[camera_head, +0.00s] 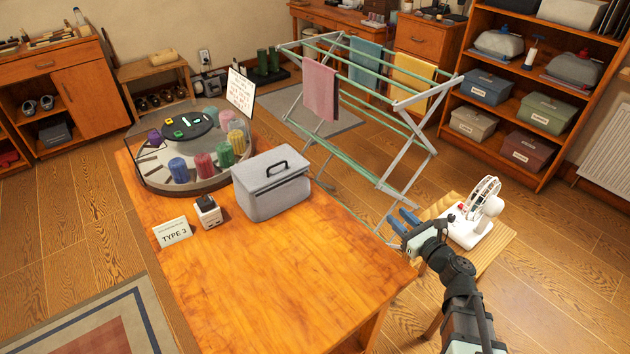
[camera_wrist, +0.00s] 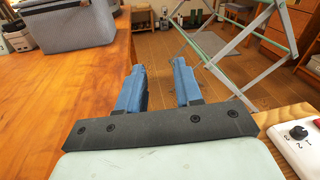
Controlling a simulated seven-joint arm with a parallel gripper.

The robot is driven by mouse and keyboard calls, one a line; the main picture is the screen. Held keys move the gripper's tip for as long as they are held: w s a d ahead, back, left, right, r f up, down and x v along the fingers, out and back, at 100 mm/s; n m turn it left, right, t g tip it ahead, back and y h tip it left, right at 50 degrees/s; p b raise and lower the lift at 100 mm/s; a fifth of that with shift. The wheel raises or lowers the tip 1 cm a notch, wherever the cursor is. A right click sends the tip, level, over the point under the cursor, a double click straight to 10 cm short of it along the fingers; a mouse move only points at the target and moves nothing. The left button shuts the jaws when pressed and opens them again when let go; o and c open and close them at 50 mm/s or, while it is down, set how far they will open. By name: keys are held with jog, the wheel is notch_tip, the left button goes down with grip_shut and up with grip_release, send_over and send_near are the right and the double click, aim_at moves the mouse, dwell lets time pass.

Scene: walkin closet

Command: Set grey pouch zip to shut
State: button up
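The grey pouch (camera_head: 272,186) stands upright on the wooden table, a boxy bag with a dark handle on top. A seam runs along its upper edge, but whether the zip is open or shut is too small to tell. Part of the pouch (camera_wrist: 70,25) shows at the upper left of the wrist view. My gripper (camera_head: 403,219) is off the table's right edge, to the right of the pouch and well apart from it. In the wrist view its two blue fingers (camera_wrist: 160,75) are spread with nothing between them.
The wooden table (camera_head: 290,270) has clear room in front of the pouch. A small device (camera_head: 208,211), a sign (camera_head: 173,232) and a round tray of candles stand to its left. A drying rack (camera_head: 370,160) is behind my gripper; a white fan (camera_head: 473,220) is right of it.

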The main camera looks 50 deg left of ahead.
aim_at(309, 176)
jog(key=s+a+r+m+g, duration=0.2)
jog(key=s+a+r, duration=0.3)
jog(key=s+a, duration=0.7)
jog(key=a, duration=1)
jog(key=shift+s+a+y, duration=0.15)
jog(key=shift+s+y, duration=0.05)
jog(key=shift+y, duration=0.2)
jog(key=shift+r, duration=0.1)
grip_shut()
